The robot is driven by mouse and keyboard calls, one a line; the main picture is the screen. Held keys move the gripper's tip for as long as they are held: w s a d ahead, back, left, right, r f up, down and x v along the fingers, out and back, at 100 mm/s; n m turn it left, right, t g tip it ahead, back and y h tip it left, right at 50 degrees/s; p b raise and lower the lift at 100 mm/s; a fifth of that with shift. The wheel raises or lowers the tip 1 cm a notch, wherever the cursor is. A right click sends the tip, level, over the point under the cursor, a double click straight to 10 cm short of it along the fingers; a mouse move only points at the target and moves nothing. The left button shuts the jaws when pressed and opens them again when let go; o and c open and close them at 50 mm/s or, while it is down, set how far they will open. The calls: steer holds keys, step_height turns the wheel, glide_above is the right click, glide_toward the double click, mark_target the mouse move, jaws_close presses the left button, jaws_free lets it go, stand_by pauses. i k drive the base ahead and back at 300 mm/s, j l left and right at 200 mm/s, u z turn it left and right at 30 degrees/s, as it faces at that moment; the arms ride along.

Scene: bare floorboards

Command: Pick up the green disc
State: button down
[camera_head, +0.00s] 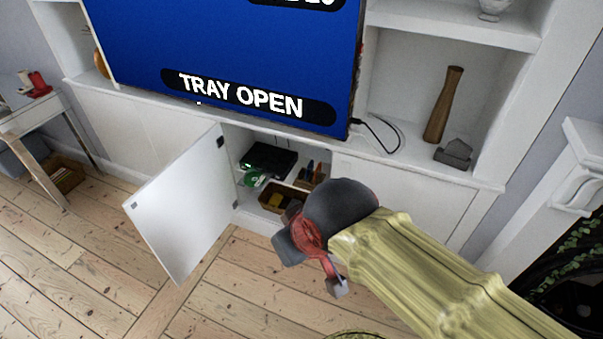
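The green disc (252,179) lies at the front of a black player (269,158) inside the open low cabinet, on what looks like its tray. It is small in the picture and its right part is hard to make out. My gripper (313,270) is in front of the cabinet, to the right of the disc and lower in the picture, apart from it. Its grey fingertips look spread with nothing between them. My arm comes in from the lower right and hides part of the cabinet's right side.
The white cabinet door (182,207) stands open to the left of the disc. A wooden box (277,199) with small items sits below the player. A screen (235,50) above reads "TRAY OPEN". The floorboards (80,270) at left are clear.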

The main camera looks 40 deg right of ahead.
mark_target(253, 180)
steer(key=z, duration=0.45)
steer(key=i+j+z, duration=0.25)
steer(key=i+z, duration=0.15)
steer(key=i+j+z, duration=0.35)
steer(key=i+j, duration=0.6)
steer(key=z, duration=0.05)
